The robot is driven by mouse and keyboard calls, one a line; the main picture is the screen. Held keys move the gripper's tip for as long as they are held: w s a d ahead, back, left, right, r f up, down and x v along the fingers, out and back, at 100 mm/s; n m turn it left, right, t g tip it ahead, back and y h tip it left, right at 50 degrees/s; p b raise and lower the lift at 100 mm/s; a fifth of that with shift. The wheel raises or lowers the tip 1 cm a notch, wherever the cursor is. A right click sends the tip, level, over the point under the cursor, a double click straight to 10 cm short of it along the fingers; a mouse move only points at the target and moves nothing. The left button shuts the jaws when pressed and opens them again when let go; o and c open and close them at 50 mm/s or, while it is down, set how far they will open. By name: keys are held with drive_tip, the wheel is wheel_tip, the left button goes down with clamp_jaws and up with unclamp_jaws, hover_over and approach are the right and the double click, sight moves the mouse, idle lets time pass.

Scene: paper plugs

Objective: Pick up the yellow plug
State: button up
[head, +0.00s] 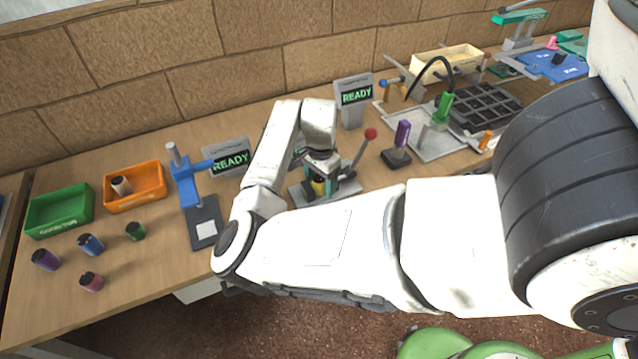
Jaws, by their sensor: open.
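The yellow plug (319,187) stands in a small press-like fixture (346,190) near the middle of the bench. Only part of it shows, because my gripper hangs right over it. My gripper (321,178) points down with its fingers around or just beside the plug's top. It is open. Whether the fingers touch the plug cannot be told from this view. My white arm comes from the right and hides the bench in front of the fixture.
A lever with a red knob (370,133) rises right of the fixture. READY displays (356,97) stand behind. A blue stand (187,180), an orange bin (134,205), a green bin (62,229) and several loose plugs (91,244) are left. A purple-handled tool (402,135) is right.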

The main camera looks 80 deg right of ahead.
drive_tip(key=shift+c, duration=0.3)
drive_tip(key=c, duration=1.1)
drive_tip(key=shift+r, duration=0.1)
